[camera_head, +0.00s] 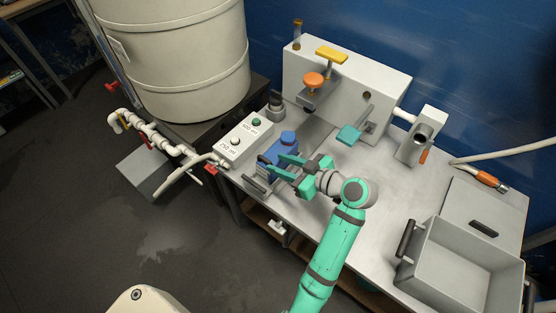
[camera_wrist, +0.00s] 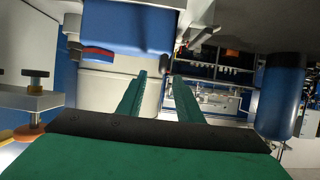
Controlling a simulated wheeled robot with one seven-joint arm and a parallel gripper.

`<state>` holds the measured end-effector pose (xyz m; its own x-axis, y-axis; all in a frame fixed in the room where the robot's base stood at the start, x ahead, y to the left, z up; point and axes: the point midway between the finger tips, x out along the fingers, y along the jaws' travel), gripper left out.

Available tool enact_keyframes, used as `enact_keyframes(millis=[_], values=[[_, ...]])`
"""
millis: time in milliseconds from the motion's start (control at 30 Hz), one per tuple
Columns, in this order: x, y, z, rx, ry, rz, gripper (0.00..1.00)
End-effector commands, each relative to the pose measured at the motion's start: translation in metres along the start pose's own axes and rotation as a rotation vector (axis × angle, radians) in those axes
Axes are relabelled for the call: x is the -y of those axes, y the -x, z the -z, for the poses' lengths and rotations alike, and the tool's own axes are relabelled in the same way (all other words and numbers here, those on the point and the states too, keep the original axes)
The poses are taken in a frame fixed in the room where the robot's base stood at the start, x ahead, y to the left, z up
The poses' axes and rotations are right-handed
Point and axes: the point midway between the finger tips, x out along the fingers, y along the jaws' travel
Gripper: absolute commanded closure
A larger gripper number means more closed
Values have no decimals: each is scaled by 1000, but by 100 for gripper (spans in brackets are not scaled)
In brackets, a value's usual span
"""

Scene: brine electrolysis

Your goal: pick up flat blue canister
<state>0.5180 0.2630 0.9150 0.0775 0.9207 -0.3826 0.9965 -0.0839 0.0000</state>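The flat blue canister (camera_head: 288,143) stands on the grey bench, left of its middle, with a round blue cap on top. My gripper (camera_head: 268,158) reaches in from the right, its green fingers pointing left. It is open, with a gap between the fingers, and overlaps the canister's lower part in the head view. I cannot tell whether they touch. In the wrist view, the fingers (camera_wrist: 157,80) are apart with nothing clearly between them. A blue block at the top left of that view may be the canister, but I cannot tell.
A box with two buttons (camera_head: 243,140) stands left of the canister. An orange knob (camera_head: 313,81) and a teal paddle (camera_head: 349,134) are behind and to the right. A grey bin (camera_head: 461,265) is at the bench's right end. A large cream tank (camera_head: 175,60) stands at upper left.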

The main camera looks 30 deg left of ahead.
Motion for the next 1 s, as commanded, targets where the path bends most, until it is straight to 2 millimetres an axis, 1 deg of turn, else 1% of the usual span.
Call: enact_keyframes(millis=[100,200,300,400,600,667,700,733,767,1000], values=[[6,-20,1,1,1,9,67],[7,-34,2,1,2,9,67],[7,-44,2,0,2,8,67],[6,-47,2,0,2,7,67],[6,-47,2,0,2,6,67],[6,-47,2,0,2,6,82],[6,-47,2,0,2,6,91],[6,-47,2,0,2,6,98],[6,-47,2,0,2,6,100],[6,-47,2,0,2,5,100]])
